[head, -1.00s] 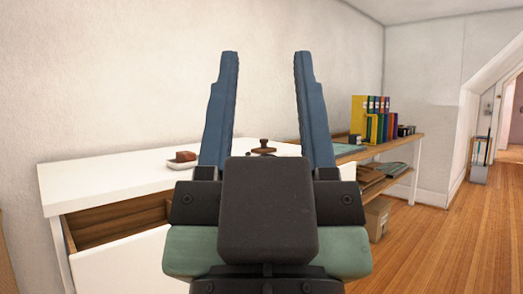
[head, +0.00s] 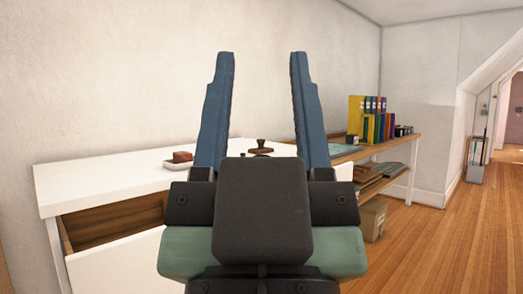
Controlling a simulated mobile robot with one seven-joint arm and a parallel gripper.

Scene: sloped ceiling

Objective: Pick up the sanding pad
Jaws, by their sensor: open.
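A small reddish-brown block (head: 183,156) sits on a white dish (head: 171,168) on the white cabinet top (head: 95,180), left of the fingers. A dark brown knobbed object (head: 261,147) stands on the same top and shows between the fingers. I cannot tell for sure which of these, if either, is the sanding pad. My gripper hides part of the cabinet top.
The cabinet's drawer (head: 110,262) stands open at the front left. A wooden shelf table (head: 398,142) with several coloured binders (head: 372,118) stands to the right, with a cardboard box (head: 372,219) below it. The wooden floor (head: 450,230) at right is clear.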

